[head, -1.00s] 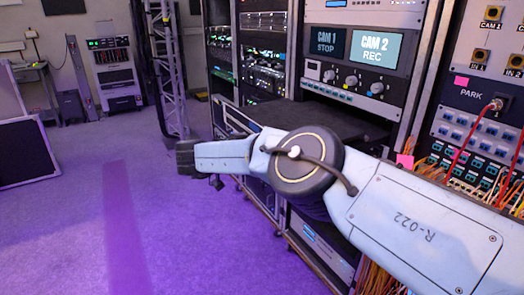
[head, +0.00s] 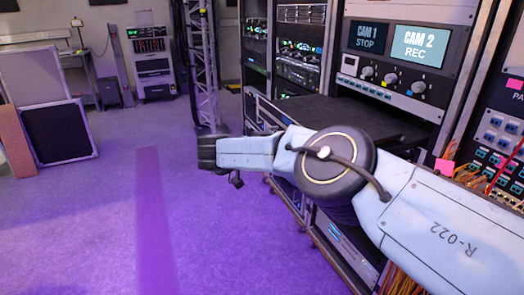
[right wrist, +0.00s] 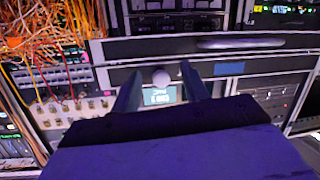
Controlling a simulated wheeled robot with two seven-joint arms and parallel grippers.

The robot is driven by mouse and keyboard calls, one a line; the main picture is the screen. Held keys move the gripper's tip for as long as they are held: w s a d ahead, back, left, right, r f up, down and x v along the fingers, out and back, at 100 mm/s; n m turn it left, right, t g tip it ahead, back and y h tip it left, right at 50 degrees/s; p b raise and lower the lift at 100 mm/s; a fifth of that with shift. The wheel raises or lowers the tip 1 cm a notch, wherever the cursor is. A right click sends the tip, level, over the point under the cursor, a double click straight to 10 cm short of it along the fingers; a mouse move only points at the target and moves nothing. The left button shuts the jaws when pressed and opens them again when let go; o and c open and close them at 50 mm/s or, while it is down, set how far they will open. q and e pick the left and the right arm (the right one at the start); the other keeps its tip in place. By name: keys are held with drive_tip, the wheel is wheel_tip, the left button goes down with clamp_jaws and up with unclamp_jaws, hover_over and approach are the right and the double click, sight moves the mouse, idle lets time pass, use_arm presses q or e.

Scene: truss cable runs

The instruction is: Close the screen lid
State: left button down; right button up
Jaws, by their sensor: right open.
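Two small screens, CAM 1 STOP (head: 366,37) and CAM 2 REC (head: 416,47), are lit in the rack at the upper right of the head view. Below them a dark flat panel (head: 375,122) sticks out of the rack, roughly level. I cannot tell whether it is the screen lid. My right arm crosses in front of it. In the right wrist view my right gripper (right wrist: 160,78) is open, its dark fingers apart. Between them show a round knob (right wrist: 161,77) and a small lit screen (right wrist: 159,96), apparently beyond the fingers. My left gripper is out of view.
A rack with plugged cables (head: 500,140) stands at the far right. A truss tower (head: 202,65) and a grey equipment cabinet (head: 151,60) stand at the back. A framed dark panel (head: 57,132) is at the left. The purple floor (head: 110,220) is clear.

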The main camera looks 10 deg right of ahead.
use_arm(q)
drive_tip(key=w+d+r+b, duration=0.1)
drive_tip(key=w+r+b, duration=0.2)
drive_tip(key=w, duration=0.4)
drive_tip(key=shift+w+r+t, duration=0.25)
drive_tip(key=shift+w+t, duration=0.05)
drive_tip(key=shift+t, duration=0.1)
use_arm(e)
drive_tip(key=v, duration=1)
drive_tip(key=shift+s+a, duration=0.2)
drive_tip(key=shift+a, duration=0.1)
drive_tip(key=shift+r, duration=0.1)
